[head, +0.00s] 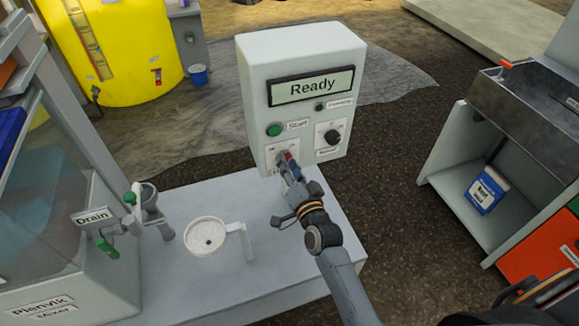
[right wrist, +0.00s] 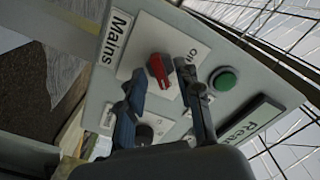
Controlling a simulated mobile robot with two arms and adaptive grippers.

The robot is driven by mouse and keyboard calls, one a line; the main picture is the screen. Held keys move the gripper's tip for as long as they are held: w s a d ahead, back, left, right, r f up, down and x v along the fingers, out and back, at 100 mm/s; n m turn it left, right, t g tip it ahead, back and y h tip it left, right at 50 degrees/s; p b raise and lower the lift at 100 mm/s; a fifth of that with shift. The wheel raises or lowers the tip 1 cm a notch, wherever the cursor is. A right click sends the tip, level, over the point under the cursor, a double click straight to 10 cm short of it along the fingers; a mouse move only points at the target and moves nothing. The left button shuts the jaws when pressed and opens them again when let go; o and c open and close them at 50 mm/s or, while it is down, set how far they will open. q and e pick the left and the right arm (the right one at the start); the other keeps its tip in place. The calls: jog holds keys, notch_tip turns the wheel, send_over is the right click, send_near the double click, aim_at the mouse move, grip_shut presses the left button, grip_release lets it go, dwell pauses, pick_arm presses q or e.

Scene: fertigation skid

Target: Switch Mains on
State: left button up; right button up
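The control box (head: 257,95) stands upright at the far end of the grey bench, and its display (head: 311,87) reads "Ready". The Mains switch has a red handle (right wrist: 159,70) on a white plate beside the "Mains" label (right wrist: 115,37) in the right wrist view. In the head view the switch is at the box's lower left, mostly hidden behind my right gripper (head: 289,170). My right gripper (right wrist: 163,84) is open, its two fingers spread on either side of the red handle, near the panel. I cannot tell whether they touch it. My left gripper is not in view.
The green Start button (head: 274,129) and a black knob (head: 332,137) are close to the switch. A steel-topped station (head: 530,120) stands at right.

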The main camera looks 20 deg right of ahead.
jog(key=s, duration=1.2)
jog(key=shift+d, duration=0.2)
